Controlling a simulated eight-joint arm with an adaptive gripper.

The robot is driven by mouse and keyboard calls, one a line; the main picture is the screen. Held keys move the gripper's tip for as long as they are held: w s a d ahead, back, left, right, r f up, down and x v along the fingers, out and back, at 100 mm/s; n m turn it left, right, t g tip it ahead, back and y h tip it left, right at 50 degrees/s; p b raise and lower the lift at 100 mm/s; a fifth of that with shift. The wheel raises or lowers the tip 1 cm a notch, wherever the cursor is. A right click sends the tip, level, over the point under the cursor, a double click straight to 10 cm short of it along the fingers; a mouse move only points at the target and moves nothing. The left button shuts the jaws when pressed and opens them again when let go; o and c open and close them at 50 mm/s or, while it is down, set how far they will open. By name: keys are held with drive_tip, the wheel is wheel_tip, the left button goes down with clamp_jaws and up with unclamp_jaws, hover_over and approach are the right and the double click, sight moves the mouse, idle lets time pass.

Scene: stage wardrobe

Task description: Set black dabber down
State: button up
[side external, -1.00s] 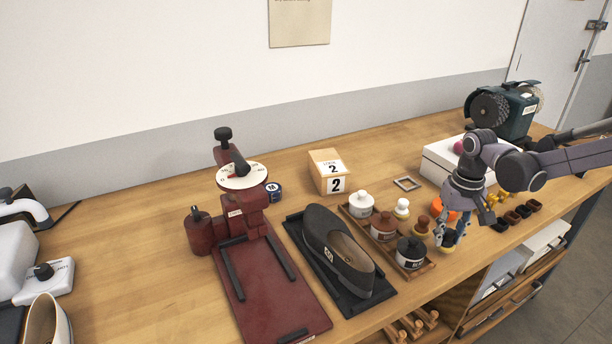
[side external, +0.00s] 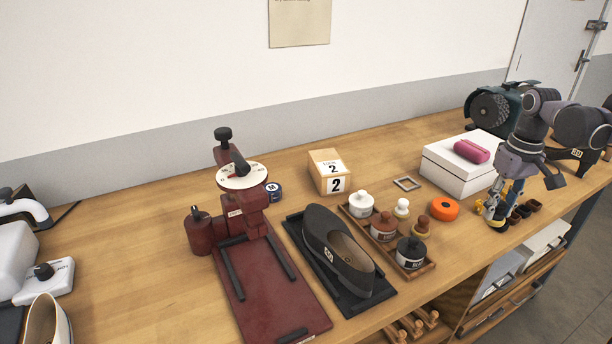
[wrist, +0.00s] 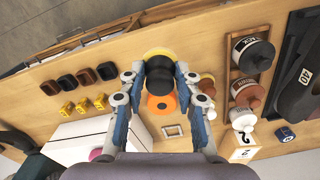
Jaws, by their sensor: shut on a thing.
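My gripper (side external: 497,212) is at the right end of the bench, to the right of the orange roll. It is shut on the black dabber (wrist: 158,74), which has a round black knob and a pale yellow pad. In the wrist view, the fingers of my gripper (wrist: 157,82) press on both sides of the knob. In the side view the dabber is partly hidden by the fingers, low over the bench; I cannot tell whether the pad touches the wood.
The orange roll (side external: 445,209) lies left of my gripper. Small yellow blocks (wrist: 83,105) and several dark cups (wrist: 86,76) are close by. A white box (side external: 458,165) with a pink case (side external: 472,151) stands behind.

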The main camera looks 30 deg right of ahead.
drive_tip(key=w+a+f+n, duration=0.3)
drive_tip(key=w+a, duration=0.4)
drive_tip(key=w, duration=0.2)
drive_tip(key=shift+a, duration=0.15)
drive_tip(key=w+a+r+n, duration=0.1)
drive_tip(key=w+a+n, duration=0.1)
drive_tip(key=a, duration=0.8)
drive_tip(key=w+a+r+n, duration=0.2)
drive_tip(key=a, duration=0.9)
drive_tip(key=s+a+r+n, duration=0.2)
drive_tip(key=s+a, duration=0.1)
drive_tip(key=a, duration=0.9)
drive_tip(key=s+a+r+n, duration=0.15)
drive_tip(key=s+a, duration=0.25)
drive_tip(key=a, duration=0.7)
drive_tip(key=w+a+f+n, duration=0.3)
drive_tip(key=a, duration=0.4)
drive_tip(key=w+a+f+n, duration=0.3)
drive_tip(key=w+a, duration=0.1)
drive_tip(key=a, duration=0.2)
drive_tip(key=shift+s+f, duration=0.1)
drive_tip(key=shift+f, duration=3.3)
